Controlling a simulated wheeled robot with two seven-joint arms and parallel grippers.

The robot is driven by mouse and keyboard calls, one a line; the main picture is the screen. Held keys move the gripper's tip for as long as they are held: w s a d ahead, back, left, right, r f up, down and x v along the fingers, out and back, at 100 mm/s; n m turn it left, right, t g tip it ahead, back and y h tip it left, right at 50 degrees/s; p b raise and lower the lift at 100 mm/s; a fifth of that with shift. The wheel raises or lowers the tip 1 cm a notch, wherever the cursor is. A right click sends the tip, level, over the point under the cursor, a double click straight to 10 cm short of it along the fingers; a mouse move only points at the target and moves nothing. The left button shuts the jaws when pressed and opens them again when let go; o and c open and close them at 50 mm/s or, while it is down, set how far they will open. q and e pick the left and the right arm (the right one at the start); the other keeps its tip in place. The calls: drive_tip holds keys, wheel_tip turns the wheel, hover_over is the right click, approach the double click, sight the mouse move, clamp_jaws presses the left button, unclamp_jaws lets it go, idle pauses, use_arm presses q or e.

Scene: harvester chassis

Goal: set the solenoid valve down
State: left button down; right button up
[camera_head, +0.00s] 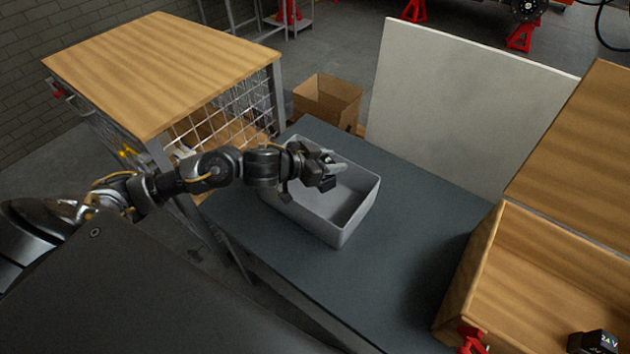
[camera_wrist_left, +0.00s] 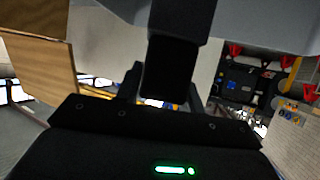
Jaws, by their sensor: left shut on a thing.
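My left gripper (camera_head: 325,172) is over the light grey bin (camera_head: 352,218) on the dark bench, near the bin's far side. In the left wrist view it is shut on a dark, blocky thing (camera_wrist_left: 170,70), which I take to be the solenoid valve. Its lower end sits between the fingers. In the head view the held thing is small and dark, and I cannot tell whether it touches the bin. The bin's inside shows bare where the arm does not cover it. My right gripper is not in view.
A wooden box (camera_head: 488,262) stands at the bench's right end, with a black block marked 24 V (camera_head: 597,343) in it. A pale upright panel (camera_head: 465,100) stands behind the bench. The dark bench top (camera_head: 415,235) is clear right of the bin.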

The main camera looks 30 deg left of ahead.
use_arm(q)
drive_tip(key=shift+s+a+f, duration=0.2)
drive_tip(key=shift+a+f, duration=0.6)
drive_tip(key=shift+f, duration=0.3)
drive_tip(key=shift+s+a+f, duration=0.2)
drive_tip(key=shift+a+f, duration=0.55)
drive_tip(key=shift+f, duration=0.3)
drive_tip(key=f, duration=0.3)
drive_tip(key=shift+a+f+b, duration=0.3)
drive_tip(key=shift+b, duration=0.1)
drive_tip(key=shift+s+f, duration=0.1)
drive_tip(key=shift+f, duration=0.5)
